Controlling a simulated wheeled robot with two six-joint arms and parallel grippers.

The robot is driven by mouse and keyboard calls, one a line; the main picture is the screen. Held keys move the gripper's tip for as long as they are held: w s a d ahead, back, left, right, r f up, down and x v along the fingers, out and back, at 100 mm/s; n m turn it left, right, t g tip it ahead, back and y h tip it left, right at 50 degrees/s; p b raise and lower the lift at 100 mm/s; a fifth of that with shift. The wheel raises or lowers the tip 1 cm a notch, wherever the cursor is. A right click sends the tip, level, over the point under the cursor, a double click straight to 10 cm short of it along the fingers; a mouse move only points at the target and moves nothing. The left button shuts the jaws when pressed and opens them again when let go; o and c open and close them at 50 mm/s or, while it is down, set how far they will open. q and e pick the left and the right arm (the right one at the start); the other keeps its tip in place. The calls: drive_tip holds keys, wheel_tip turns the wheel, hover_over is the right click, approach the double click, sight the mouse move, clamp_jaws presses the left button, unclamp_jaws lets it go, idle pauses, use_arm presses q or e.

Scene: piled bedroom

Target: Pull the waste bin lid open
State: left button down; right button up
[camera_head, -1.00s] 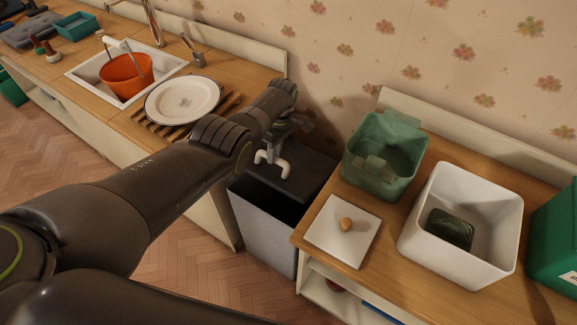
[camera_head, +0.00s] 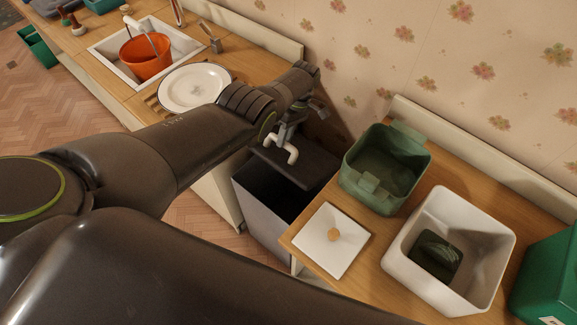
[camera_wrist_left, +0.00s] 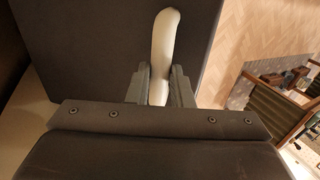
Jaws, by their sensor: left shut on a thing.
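The waste bin (camera_head: 262,222) is a tall grey box between the two counters. Its dark lid (camera_head: 316,164) is tilted up at the front, with a dark gap above the front rim. A white bar handle (camera_head: 291,156) sticks out from the lid. My left gripper (camera_head: 284,138) is at the handle, above the bin. In the left wrist view my left gripper (camera_wrist_left: 158,78) is shut on the white handle (camera_wrist_left: 165,40), with the dark lid face (camera_wrist_left: 100,50) behind. The bin's inside is too dark to make out. My right gripper is not in view.
The right counter holds a white square lid (camera_head: 330,248) with a wooden knob, a green container (camera_head: 362,190) and a white box (camera_head: 425,282). A plate (camera_head: 195,86) and a sink with an orange bucket (camera_head: 145,58) are at left. The patterned wall stands close behind the bin.

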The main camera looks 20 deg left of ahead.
use_arm(q)
drive_tip(key=c, duration=1.3)
unclamp_jaws()
drive_tip(key=v, duration=0.7)
drive_tip(key=shift+f, duration=0.1)
